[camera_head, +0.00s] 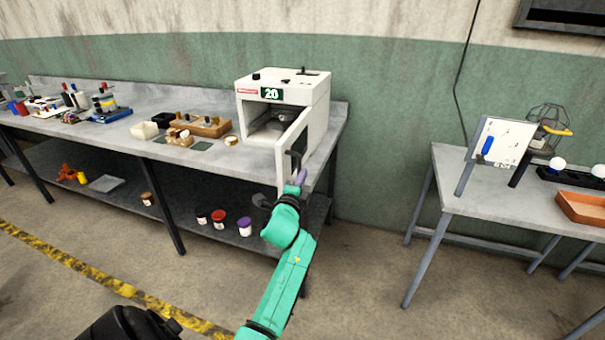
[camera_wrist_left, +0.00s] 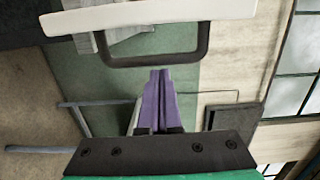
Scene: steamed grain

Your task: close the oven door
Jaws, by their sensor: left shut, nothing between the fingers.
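The white oven (camera_head: 310,88) stands on the right end of the long grey workbench, with a green "20" display on its front. Its door (camera_head: 291,143) is swung open toward me, and a dark round thing (camera_head: 277,122) shows inside. My left gripper (camera_head: 300,177) is shut and empty, close to the door's outer side near the handle. In the left wrist view the purple fingers (camera_wrist_left: 158,75) are together just below the dark door handle (camera_wrist_left: 157,60), with the white door edge (camera_wrist_left: 150,17) above. Whether they touch the handle I cannot tell. My right gripper is not in view.
The workbench (camera_head: 150,150) holds a wooden rack (camera_head: 203,126), small dishes and bottles left of the oven. Several jars stand on its lower shelf. A second table (camera_head: 465,190) at the right carries a whiteboard (camera_head: 502,142) and an orange tray (camera_head: 582,208). Floor between the tables is clear.

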